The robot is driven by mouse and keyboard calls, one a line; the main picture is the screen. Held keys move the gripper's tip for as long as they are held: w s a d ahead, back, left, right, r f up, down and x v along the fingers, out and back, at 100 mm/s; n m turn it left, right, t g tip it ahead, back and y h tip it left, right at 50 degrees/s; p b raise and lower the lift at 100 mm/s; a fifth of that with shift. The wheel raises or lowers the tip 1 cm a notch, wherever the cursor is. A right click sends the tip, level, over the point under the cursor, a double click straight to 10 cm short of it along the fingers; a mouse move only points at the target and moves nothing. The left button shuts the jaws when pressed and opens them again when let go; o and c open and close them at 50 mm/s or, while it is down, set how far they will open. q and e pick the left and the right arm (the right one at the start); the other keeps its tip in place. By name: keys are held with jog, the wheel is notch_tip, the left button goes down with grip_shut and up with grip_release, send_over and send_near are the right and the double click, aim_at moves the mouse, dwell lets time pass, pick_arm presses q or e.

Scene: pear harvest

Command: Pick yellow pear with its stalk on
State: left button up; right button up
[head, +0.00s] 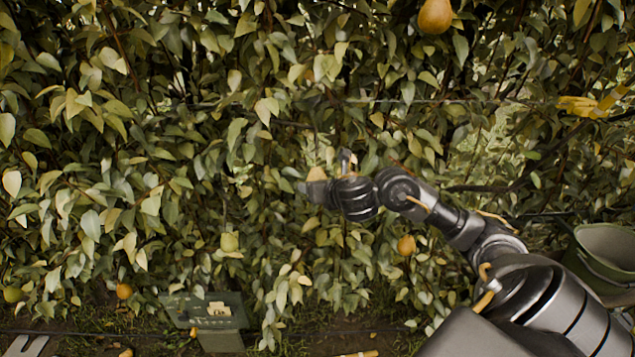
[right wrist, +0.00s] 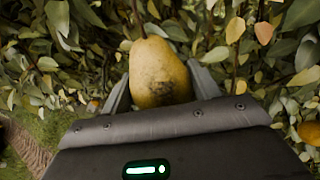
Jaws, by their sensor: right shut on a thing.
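My right gripper (head: 318,182) is shut on a yellow pear (right wrist: 158,75) in front of the leaves. In the right wrist view the pear sits between the two grey fingers, its narrow end up, with a brown rough patch on its side. A brown stalk (right wrist: 137,14) rises from its top; whether it still joins a branch I cannot tell. In the head view the pear (head: 316,174) is small and partly covered by the gripper.
Other pears hang at the top (head: 435,15), right of centre (head: 406,245), left of centre (head: 229,242) and low left (head: 124,290). A dark green box with a label (head: 185,310) stands low on the ground. A green bucket (head: 608,245) is at the right edge. Dense leaves surround the gripper.

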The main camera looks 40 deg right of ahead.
jog(key=shift+a+r, duration=0.1)
dwell(0.3)
jog(key=shift+s+a+r+g, duration=0.15)
jog(key=shift+s+r+g, duration=0.05)
jog(key=shift+g, duration=0.2)
jog(key=shift+s+a+g+y, duration=0.1)
jog(key=shift+s+g+y, duration=0.1)
jog(key=shift+g+y, duration=0.15)
jog(key=shift+r+m, duration=0.3)
jog(key=shift+s+r+g+y, duration=0.1)
jog(key=shift+s+g+y, duration=0.05)
jog(key=shift+g+y, duration=0.15)
jog(key=shift+s+a+g, duration=0.2)
jog(key=shift+a+g, duration=0.05)
